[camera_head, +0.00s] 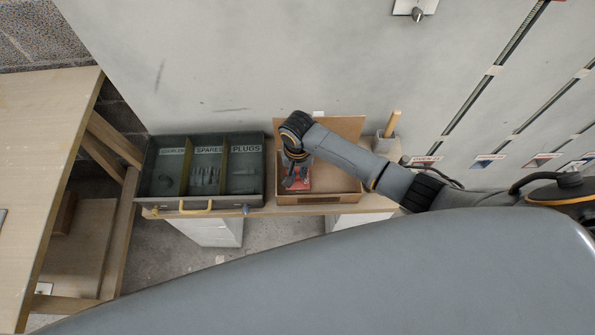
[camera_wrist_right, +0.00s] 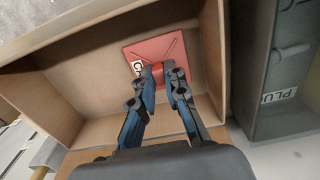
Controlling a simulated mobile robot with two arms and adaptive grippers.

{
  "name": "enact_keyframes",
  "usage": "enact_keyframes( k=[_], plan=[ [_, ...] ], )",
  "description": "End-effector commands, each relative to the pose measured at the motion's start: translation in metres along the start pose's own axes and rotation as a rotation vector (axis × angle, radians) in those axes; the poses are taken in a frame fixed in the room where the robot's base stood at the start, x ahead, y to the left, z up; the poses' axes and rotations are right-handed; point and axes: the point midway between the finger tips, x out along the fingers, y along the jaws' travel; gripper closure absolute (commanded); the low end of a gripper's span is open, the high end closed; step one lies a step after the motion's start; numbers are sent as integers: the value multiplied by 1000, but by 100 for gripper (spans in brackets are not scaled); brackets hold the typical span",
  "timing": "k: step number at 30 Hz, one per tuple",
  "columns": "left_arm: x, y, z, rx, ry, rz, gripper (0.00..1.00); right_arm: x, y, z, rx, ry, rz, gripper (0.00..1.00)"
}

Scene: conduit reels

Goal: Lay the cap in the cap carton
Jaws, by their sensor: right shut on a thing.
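The cap carton (camera_head: 345,198) is an open brown cardboard box on the wooden bench, its back flap raised. It also shows in the wrist view (camera_wrist_right: 213,60). My right gripper (camera_head: 292,183) reaches down into the carton, over the red sheet. My left gripper is out of view.
A dark grey tray (camera_head: 224,165) with three labelled compartments, one marked PLUGS, stands directly left of the carton and holds small parts. A grey holder with a wooden handle (camera_head: 392,124) stands right of the carton. A wooden table (camera_head: 45,150) is at far left.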

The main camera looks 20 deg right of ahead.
Motion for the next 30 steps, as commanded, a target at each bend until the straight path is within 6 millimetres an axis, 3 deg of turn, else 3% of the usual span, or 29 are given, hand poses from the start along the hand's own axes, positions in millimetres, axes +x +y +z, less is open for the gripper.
enact_keyframes(
  k=[28, 29, 30],
  plan=[
    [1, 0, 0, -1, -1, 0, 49, 10, 0, 0, 0, 0, 0, 100],
    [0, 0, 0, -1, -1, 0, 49, 10, 0, 0, 0, 1, 0, 81],
    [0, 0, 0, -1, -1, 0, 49, 10, 0, 0, 0, 1, 0, 73]
  ],
)
